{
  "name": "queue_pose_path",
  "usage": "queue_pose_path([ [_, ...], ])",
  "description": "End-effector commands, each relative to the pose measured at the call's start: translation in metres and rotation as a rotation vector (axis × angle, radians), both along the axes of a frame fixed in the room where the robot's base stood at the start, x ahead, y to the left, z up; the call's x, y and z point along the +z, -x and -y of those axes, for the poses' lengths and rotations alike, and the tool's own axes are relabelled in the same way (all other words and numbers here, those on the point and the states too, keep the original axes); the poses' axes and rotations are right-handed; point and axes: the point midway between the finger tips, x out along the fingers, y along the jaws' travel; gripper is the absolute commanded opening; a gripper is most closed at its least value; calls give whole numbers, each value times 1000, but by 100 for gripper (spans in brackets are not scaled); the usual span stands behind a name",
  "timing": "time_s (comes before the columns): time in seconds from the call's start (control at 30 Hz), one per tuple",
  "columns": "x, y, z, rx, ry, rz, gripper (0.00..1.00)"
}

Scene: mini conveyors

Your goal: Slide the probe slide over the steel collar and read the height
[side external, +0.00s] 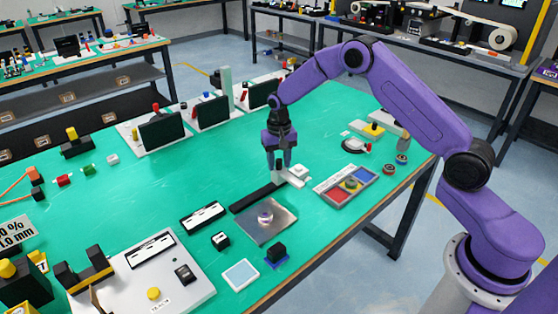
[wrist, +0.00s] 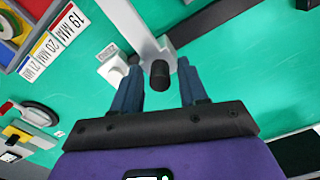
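My gripper (side external: 280,168) points down beside a white slide assembly (side external: 295,174) at the far end of a black rail (side external: 258,198). In the wrist view my gripper (wrist: 160,70) is open, with a black knob (wrist: 160,75) between its fingers and a gap on both sides. The knob joins a pale grey bar (wrist: 135,25) with a white block (wrist: 112,70) beside it; I take this to be the probe slide. A small round steel collar (side external: 265,217) sits on a square metal plate (side external: 262,232) in front of the rail. The height reading is not legible.
A sorting tray (side external: 330,199), labelled 19, 20 and 21 mm in the wrist view (wrist: 20,70), lies to the right. A black block (side external: 277,252), a pale blue square (side external: 241,275) and a white panel (side external: 195,290) lie nearer. Dark screens (side external: 161,131) stand behind.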

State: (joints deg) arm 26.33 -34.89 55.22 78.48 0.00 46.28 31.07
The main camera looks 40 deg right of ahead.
Motion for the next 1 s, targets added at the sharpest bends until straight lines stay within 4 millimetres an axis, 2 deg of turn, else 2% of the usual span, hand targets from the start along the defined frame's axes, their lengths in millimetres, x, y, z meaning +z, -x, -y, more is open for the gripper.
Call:
queue_pose_path([
  [0.03,0,0,0,0,0,0,24],
  [0.1,0,0,0,0,0,0,2],
  [0.13,0,0,0,0,0,0,0],
  [0.37,0,0,-7,2,0,0,0],
  [0.47,1,0,-26,5,-1,0,0],
  [0.8,1,0,-108,6,-1,1,0],
  [1.0,1,-1,-132,1,-1,3,0],
])
